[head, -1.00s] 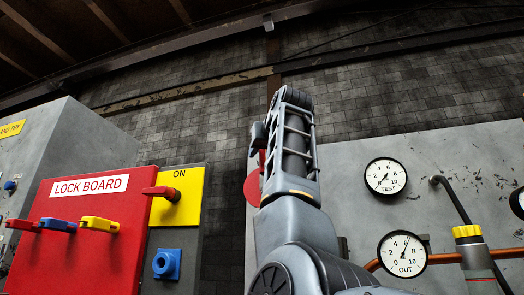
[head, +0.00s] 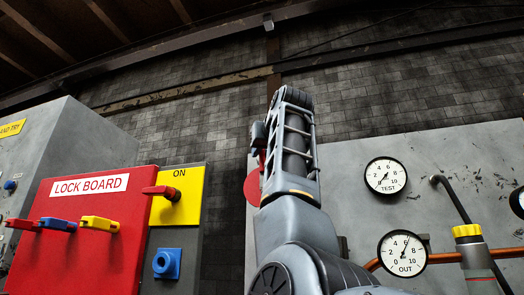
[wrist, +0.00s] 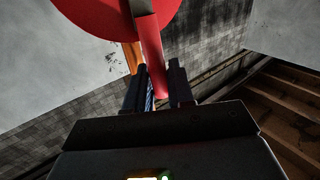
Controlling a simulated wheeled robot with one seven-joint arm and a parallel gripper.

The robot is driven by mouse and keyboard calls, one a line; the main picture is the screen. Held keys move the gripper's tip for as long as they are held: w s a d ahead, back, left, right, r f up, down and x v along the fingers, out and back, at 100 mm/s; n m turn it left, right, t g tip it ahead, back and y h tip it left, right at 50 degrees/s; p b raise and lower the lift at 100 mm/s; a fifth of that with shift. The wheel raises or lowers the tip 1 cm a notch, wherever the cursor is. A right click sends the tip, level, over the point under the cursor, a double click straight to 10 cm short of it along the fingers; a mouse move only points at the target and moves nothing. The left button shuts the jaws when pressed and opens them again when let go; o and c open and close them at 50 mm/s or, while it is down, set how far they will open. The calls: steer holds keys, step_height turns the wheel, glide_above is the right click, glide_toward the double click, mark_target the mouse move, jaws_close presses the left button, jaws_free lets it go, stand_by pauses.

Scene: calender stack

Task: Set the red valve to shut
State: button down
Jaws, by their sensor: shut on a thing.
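The red valve shows as a red round plate (head: 252,186), mostly hidden behind my arm in the head view. In the wrist view the red plate (wrist: 95,14) fills the top, with a red bar-like handle (wrist: 151,55) running down from it. My gripper (wrist: 160,88) has its two dark fingers on either side of the handle's end and is shut on it. The fingers are hidden behind my arm in the head view.
A grey panel carries a TEST gauge (head: 386,176) and an OUT gauge (head: 403,254). A copper pipe (head: 446,258) and a yellow-topped cylinder (head: 467,232) are at right. At left stand a red lock board (head: 70,250) and a yellow ON switch plate (head: 188,210).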

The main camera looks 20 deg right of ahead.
steer(key=s+d+f+m+h+p, duration=0.1)
steer(key=s+d+f+m+h, duration=0.1)
steer(key=m, duration=0.6)
steer(key=s+d+f+m+t+h+p, duration=0.1)
steer(key=d+f+m+h, duration=0.2)
steer(key=m+h, duration=0.4)
steer(key=s+d+f+m+h+p, duration=0.2)
steer(key=f+m+h, duration=0.2)
steer(key=m, duration=0.6)
steer(key=shift+s+d+f+t+h, duration=0.3)
steer(key=shift+d+f+t+h, duration=0.1)
steer(key=shift+h, duration=0.3)
steer(key=c, duration=1.2)
jaws_free()
steer(key=shift+o, duration=0.4)
steer(key=v, duration=0.8)
